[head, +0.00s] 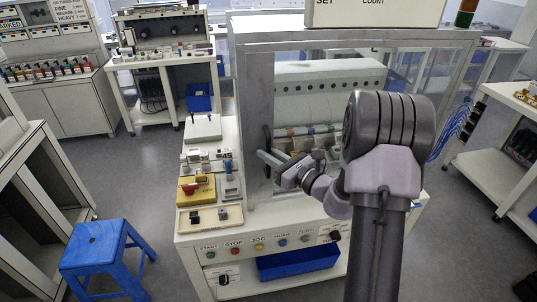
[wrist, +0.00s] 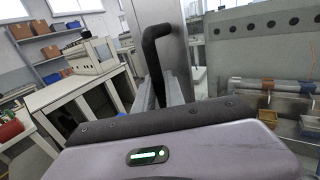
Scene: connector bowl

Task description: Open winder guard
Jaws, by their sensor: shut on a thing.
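The winder guard (head: 259,100) is a grey-framed, see-through panel across the front of the winding machine. Its upright frame post also shows in the wrist view (wrist: 178,40). A black bar handle (head: 267,138) stands on the left post; in the wrist view the handle (wrist: 152,55) bends at its top and runs down between the fingers. My gripper (head: 264,157) is shut on the handle, reaching in from the right. In the wrist view the fingers (wrist: 168,92) are partly hidden behind the gripper body. I cannot tell whether the guard stands slightly ajar.
A control ledge with a yellow box (head: 196,190) lies left of the guard. Labelled buttons and a blue bin (head: 298,262) are below. A blue stool (head: 97,250) stands on the floor at left. Clear floor lies between stool and machine. Side benches stand left and right.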

